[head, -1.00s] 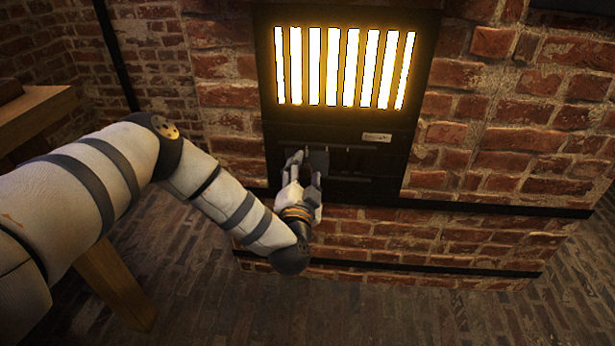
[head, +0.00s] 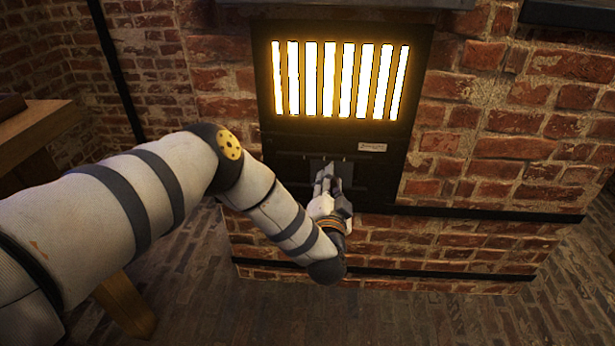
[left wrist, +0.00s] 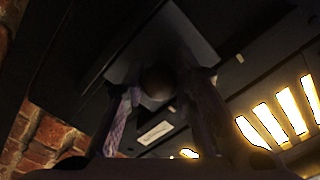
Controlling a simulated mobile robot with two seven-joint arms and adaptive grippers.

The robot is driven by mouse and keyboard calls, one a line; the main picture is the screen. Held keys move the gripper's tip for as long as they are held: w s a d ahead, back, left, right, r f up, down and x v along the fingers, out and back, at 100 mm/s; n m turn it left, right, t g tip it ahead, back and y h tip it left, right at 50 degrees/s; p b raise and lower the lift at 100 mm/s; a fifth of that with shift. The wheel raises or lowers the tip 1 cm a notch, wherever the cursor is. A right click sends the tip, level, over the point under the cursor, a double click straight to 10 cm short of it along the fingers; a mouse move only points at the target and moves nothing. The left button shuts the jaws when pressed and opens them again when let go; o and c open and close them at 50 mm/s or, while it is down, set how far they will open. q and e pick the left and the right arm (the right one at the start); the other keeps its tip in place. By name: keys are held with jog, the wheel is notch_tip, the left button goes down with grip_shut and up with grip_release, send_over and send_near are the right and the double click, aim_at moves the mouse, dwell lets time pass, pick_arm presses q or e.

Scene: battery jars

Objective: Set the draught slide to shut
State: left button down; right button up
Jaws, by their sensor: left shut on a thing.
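The draught slide is a small grey plate (head: 345,168) in the dark panel below the glowing grate. In the left wrist view the plate (left wrist: 200,40) fills the upper middle, with a dark round knob (left wrist: 158,82) on it. My left gripper (head: 328,182) reaches up to the slide from below. In the left wrist view its two fingers (left wrist: 158,100) stand either side of the knob and are shut on it. The gripper hides part of the plate in the head view. My right gripper is not in view.
The stove's dark front (head: 270,150) carries bright upright grate bars (head: 325,80) and a small pale label (head: 372,147). Brick wall (head: 460,160) surrounds it, with a dark rail (head: 480,213) below. A wooden table (head: 40,135) stands at the left.

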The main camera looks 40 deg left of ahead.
aim_at(345, 175)
pick_arm(q)
jog(key=shift+w+d, duration=0.4)
jog(key=shift+d, duration=0.25)
jog(key=shift+w+d, duration=0.4)
jog(key=shift+d, duration=0.25)
jog(key=c, duration=1.3)
grip_release()
jog(key=shift+w+d, duration=0.1)
jog(key=v, duration=1.2)
